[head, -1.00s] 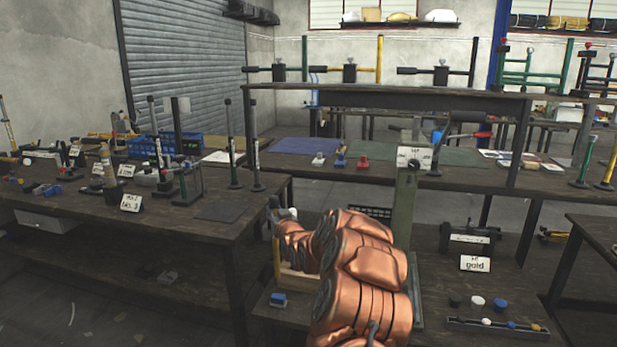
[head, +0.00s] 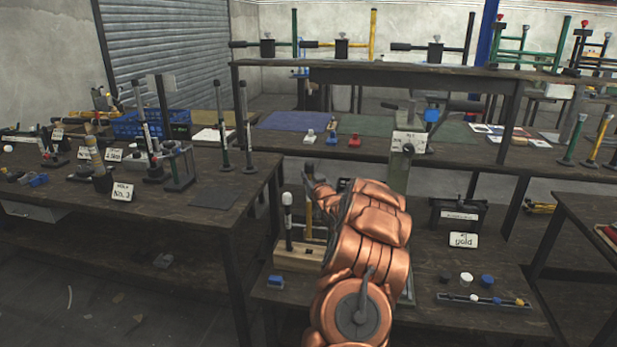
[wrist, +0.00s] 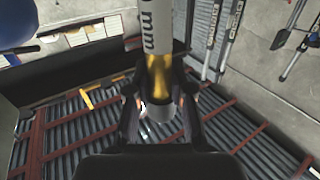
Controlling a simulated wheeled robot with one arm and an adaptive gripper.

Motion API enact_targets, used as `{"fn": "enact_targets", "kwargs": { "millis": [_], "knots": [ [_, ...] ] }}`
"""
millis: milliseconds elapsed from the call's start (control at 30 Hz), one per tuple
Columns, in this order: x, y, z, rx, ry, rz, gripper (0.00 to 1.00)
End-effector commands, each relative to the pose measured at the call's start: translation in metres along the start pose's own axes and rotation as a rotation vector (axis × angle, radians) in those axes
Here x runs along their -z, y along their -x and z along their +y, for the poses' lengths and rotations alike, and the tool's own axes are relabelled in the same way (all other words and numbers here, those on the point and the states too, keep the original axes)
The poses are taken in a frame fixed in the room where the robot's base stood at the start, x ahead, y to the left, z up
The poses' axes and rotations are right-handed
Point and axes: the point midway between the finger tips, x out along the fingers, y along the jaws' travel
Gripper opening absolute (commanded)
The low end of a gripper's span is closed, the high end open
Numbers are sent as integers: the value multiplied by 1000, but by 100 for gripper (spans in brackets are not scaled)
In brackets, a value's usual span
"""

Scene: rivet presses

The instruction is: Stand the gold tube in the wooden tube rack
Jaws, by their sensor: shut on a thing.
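My gripper (wrist: 160,110) is shut on the gold tube (wrist: 158,75) in the wrist view. The tube has a gold band between the fingers, a pale marked section above and a white end below. In the head view my gripper (head: 312,185) is partly hidden by my copper arm. A yellow length below it looks like the held tube. The wooden tube rack (head: 290,256) is on the low bench, partly behind my arm. A dark tube with a white top (head: 287,215) stands at its left. I cannot tell whether the held tube touches the rack.
A small blue block (head: 276,282) lies in front of the rack. A "gold" card (head: 463,240) and a tray of small parts (head: 482,300) are to the right. A green-grey press post (head: 402,160) rises behind my arm. The left bench (head: 215,215) holds several tools.

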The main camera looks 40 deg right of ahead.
Motion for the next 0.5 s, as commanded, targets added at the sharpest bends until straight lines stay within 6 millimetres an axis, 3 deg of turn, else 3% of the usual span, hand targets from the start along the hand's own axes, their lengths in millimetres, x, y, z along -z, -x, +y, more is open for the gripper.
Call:
{"fn": "enact_targets", "kwargs": {
  "millis": [167, 500],
  "knots": [
    [-2, 1, -2, 2, 0, 0, 0],
    [-24, 1, -2, 2, 1, 1, 0]
  ]
}}
